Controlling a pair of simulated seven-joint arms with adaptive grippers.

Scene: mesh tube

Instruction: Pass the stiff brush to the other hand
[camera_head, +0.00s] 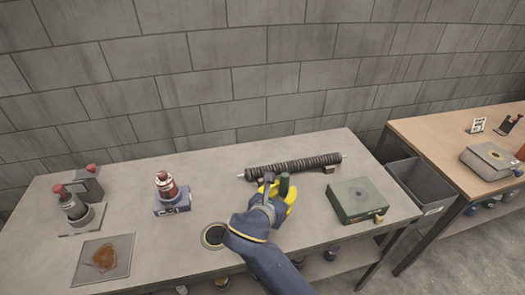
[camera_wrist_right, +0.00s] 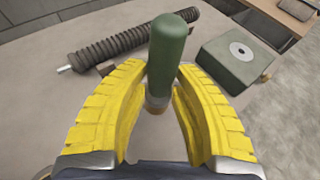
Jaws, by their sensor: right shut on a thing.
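My right gripper (camera_head: 279,190) has yellow fingers and is over the middle of the grey table. In the right wrist view, the fingers (camera_wrist_right: 158,108) are shut on a green-handled thing, which I take to be the stiff brush (camera_wrist_right: 172,48). It is upright between the fingers, with a brownish lower band; its bottom end is hidden or too small to make out. My left gripper is not in view.
A dark ribbed tube (camera_head: 293,166) lies behind my right gripper on the grey table (camera_head: 130,195). A green box (camera_head: 357,200) is to the right. A red-topped device (camera_head: 166,186) stands left. A round ring (camera_head: 213,236) is near the front. A grey bin (camera_head: 420,185) hangs between the tables.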

